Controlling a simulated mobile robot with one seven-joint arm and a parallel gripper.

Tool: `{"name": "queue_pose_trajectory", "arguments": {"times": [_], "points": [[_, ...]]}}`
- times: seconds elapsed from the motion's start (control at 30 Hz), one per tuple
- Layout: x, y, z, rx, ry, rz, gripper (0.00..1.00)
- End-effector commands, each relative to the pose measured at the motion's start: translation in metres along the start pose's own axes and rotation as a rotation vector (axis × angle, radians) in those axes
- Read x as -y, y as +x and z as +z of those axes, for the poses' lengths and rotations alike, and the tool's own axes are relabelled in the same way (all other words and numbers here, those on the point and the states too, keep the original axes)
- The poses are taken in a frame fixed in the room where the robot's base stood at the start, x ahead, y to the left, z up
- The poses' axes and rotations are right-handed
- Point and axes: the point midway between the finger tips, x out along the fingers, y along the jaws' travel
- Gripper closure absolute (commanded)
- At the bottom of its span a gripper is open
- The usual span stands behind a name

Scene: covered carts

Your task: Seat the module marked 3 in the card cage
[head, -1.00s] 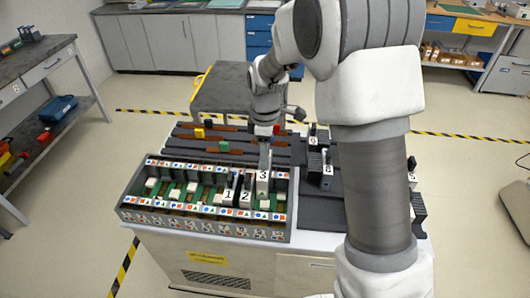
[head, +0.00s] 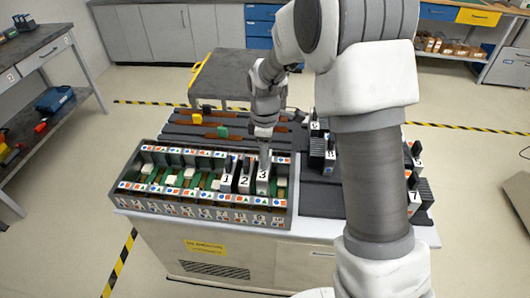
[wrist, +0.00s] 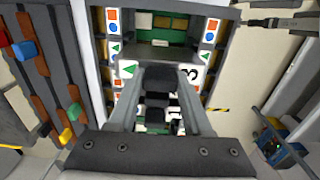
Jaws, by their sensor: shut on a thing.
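My gripper (head: 264,152) is shut on the top of module 3 from above. In the wrist view my gripper (wrist: 160,98) has the module's dark body between its fingers, with the 3 label (wrist: 190,74) turned sideways. The module's lower end is hidden in the cage, so I cannot tell its depth.
Coloured symbol labels line both cage rails. A dark rack with a yellow block (head: 196,119) and a green block (head: 222,132) lies behind the cage. More modules, including one marked 7 (head: 414,198), stand at right, partly behind my arm. A dark-topped cart (head: 235,75) stands beyond.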

Motion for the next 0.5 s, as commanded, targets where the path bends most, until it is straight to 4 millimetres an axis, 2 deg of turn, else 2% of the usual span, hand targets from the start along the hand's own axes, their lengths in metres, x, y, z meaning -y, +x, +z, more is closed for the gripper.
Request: {"name": "queue_pose_trajectory", "arguments": {"times": [0.2, 0.5], "points": [[-0.001, 0.017, 0.0, -0.001, 0.0, 0.002, 1.0], [-0.001, 0.028, 0.0, 0.0, 0.0, 0.001, 1.0]]}}
